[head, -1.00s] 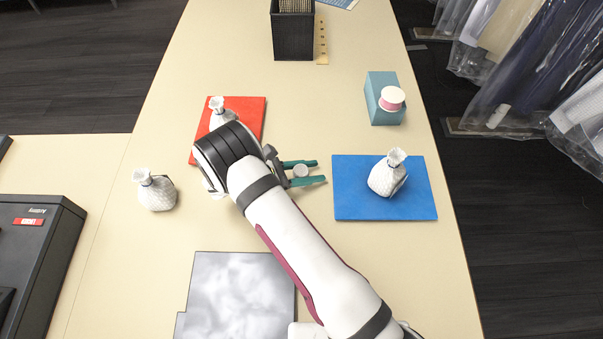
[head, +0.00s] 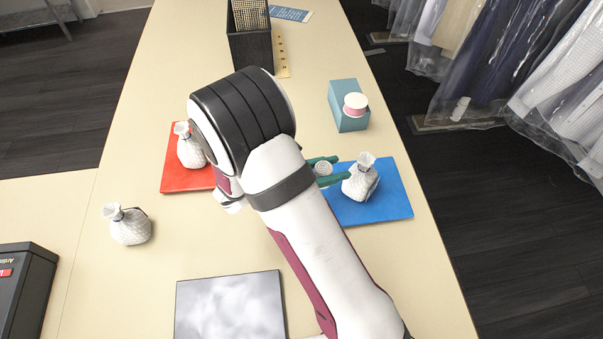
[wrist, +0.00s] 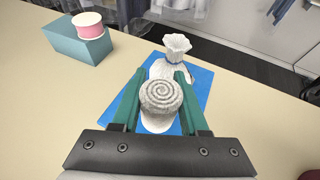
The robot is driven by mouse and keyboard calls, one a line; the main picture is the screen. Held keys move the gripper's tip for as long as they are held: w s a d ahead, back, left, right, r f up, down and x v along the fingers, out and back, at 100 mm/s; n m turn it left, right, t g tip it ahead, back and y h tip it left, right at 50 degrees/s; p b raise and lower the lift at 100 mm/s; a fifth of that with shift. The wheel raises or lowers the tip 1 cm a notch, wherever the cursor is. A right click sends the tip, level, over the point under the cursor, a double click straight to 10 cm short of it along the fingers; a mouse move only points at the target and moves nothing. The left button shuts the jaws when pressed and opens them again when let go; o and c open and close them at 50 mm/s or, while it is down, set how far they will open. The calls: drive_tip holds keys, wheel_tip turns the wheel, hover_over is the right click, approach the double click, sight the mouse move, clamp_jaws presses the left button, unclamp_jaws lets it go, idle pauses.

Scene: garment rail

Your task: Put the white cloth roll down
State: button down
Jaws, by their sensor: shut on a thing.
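The white cloth roll (wrist: 160,98) is upright between the green fingers of my gripper (wrist: 158,88) in the wrist view, its spiral end facing up. My gripper is shut on the roll. Whether the roll touches anything below is hidden. A white tied bag (head: 360,182) stands on the blue mat, just beyond the fingertips; it also shows in the wrist view (wrist: 177,52).
A teal box (head: 349,121) carries a pink spool (head: 356,104) behind the mat. A red mat (head: 186,180) with another tied bag (head: 190,150) lies left, partly behind my arm. A third bag (head: 129,228) stands on bare table. A grey sheet (head: 230,308) lies at the front.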

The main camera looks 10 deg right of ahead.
drive_tip(key=a+n+t+y, duration=0.4)
drive_tip(key=a+n+t, duration=0.1)
drive_tip(key=a, duration=0.7)
drive_tip(key=n+t+y, duration=0.3)
drive_tip(key=n+y, duration=0.8)
drive_tip(key=y, duration=0.1)
hover_over(136, 300)
wheel_tip(136, 300, down, 6)
drive_tip(key=shift+d+f, duration=0.15)
drive_tip(key=shift+f, duration=0.05)
wheel_tip(136, 300, down, 3)
drive_tip(key=shift+f, duration=0.5)
